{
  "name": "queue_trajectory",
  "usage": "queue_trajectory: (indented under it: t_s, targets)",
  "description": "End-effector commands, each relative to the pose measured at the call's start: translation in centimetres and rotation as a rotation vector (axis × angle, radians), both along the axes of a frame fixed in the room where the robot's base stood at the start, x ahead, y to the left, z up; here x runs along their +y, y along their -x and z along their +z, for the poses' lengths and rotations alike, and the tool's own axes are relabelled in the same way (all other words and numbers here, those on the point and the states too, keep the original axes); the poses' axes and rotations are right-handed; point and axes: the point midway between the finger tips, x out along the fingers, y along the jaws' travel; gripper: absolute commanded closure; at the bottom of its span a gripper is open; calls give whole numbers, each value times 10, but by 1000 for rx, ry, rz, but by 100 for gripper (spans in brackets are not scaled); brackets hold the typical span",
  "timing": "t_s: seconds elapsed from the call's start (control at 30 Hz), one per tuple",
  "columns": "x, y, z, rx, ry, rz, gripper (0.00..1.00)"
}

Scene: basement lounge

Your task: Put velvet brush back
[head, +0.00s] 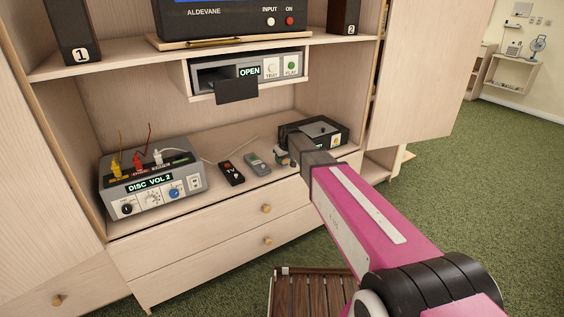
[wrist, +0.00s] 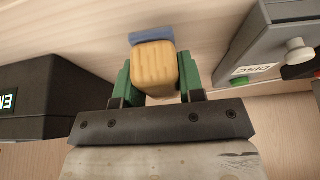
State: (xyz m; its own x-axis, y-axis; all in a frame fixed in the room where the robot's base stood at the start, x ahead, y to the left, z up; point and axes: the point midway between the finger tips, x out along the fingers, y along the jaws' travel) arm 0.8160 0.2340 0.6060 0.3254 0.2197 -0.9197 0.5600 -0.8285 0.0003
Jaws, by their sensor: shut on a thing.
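The velvet brush (wrist: 155,68) shows in the wrist view as a rounded wooden block with a blue pad (wrist: 152,36) at its far side. My gripper (wrist: 154,84) has its green fingers shut on the wooden block, one on each side. In the head view my gripper (head: 283,154) is low over the cabinet counter, just left of the black box (head: 318,131). The brush is mostly hidden there by my arm, and I cannot tell whether it touches the counter.
A grey DISC VOL 2 unit (head: 150,181) with plugged cables stands left on the counter. Two remotes, one black (head: 231,173) and one grey (head: 257,164), lie between it and my gripper. A player (head: 247,74) with a lowered black flap (head: 237,91) hangs above.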

Motion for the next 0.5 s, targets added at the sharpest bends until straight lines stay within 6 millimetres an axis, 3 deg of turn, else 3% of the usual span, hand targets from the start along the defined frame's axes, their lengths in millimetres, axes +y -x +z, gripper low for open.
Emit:
queue_trajectory:
  t_s: [0.1, 0.47, 0.5]
  targets:
    - [0, 0, -13, 0, 0, 0, 86]
    - [0, 0, -17, 0, 0, 0, 86]
    - [0, 0, -17, -1, -1, 0, 54]
